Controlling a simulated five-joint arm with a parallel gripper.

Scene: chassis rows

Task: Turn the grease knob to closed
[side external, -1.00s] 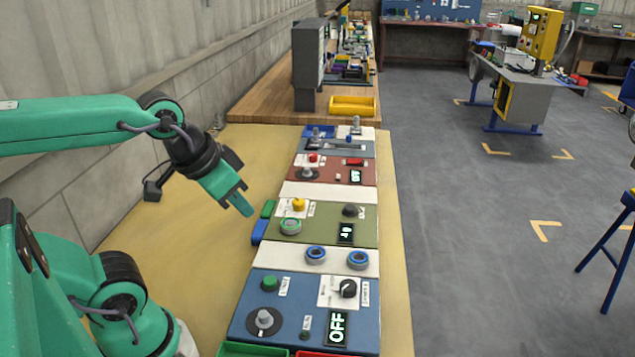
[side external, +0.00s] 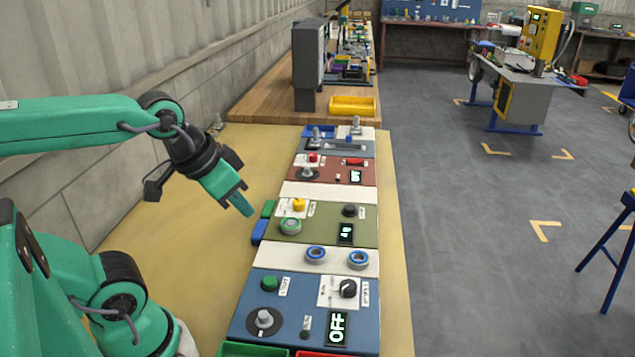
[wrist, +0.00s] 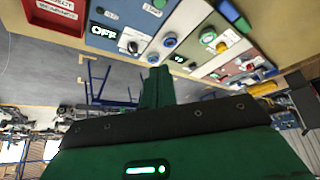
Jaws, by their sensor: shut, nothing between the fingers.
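My gripper (side external: 240,204) is shut and empty, in the air left of the green panel (side external: 325,209). In the wrist view its closed fingers (wrist: 157,78) point up towards the panels. Label text is too small to read, so I cannot tell which knob is the grease knob. A black pointer knob (side external: 347,288) sits on a white plate on the near blue panel (side external: 255,339); it also shows in the wrist view (wrist: 133,47). The green panel carries a yellow knob (side external: 299,204) and a dark knob (side external: 350,210). A grey knob (side external: 264,319) sits at the near left.
The near blue panel has a green button (side external: 269,284) and a display reading OFF (side external: 337,328). Two blue-ringed dials (side external: 315,254) lie between panels. A red panel (side external: 330,172) and a yellow bin (side external: 352,105) stand farther back. The tan tabletop left of the panels is mostly clear.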

